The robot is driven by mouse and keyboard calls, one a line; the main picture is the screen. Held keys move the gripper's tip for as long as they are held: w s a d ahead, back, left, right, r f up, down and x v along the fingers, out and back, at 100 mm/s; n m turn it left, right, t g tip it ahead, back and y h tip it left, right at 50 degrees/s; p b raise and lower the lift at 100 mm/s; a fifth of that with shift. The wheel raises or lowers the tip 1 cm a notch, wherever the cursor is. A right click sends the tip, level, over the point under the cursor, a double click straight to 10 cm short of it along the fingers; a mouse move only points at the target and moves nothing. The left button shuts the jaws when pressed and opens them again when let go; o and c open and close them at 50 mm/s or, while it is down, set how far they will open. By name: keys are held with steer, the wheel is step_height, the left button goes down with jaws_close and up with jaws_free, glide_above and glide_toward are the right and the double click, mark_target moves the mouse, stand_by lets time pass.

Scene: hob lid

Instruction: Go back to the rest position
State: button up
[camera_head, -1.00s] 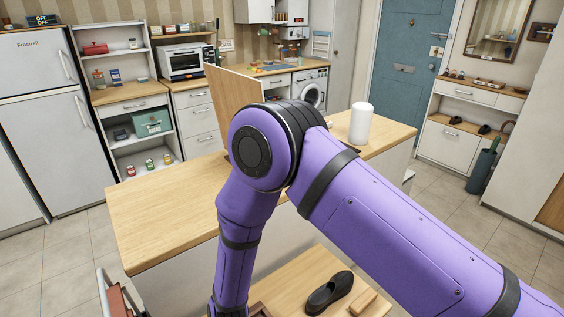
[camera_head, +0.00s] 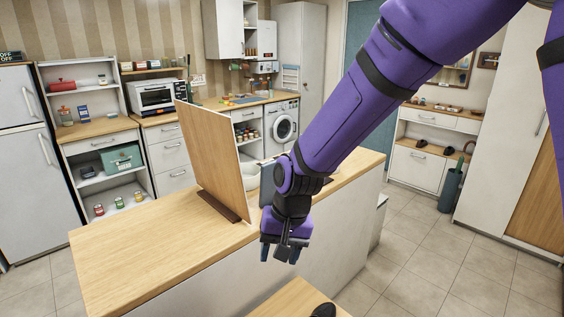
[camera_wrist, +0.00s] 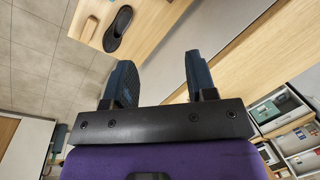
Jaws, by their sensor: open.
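My gripper (camera_head: 280,252) hangs pointing down in front of the near side of the wooden-topped island (camera_head: 140,245) in the head view. In the wrist view my gripper (camera_wrist: 160,82) has its two dark fingers spread apart with nothing between them. The wooden hob lid (camera_head: 212,160) stands upright on the island to the left of my arm. My arm hides part of the island top behind it, and a pale round thing shows only partly there.
A low wooden bench (camera_head: 295,300) lies below, with a black shoe (camera_wrist: 118,28) and a wooden block (camera_wrist: 88,29) on it. A fridge (camera_head: 30,160), shelves and a washing machine (camera_head: 281,125) line the back. Tiled floor (camera_head: 420,255) is free at right.

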steer(key=s+d+r+t, duration=0.3)
steer(key=d+r, duration=1.3)
steer(key=d, duration=0.2)
steer(key=s+d+r+t+h, duration=0.1)
steer(key=s+d+r, duration=0.1)
steer(key=s+d, duration=0.4)
steer(key=s+d+r+t+h, duration=0.1)
steer(key=s+d+r, duration=0.2)
steer(key=s+d, duration=0.4)
steer(key=shift+s+r+m+t, duration=0.2)
steer(key=shift+r+m+t, duration=0.15)
steer(key=shift+m+t, duration=0.05)
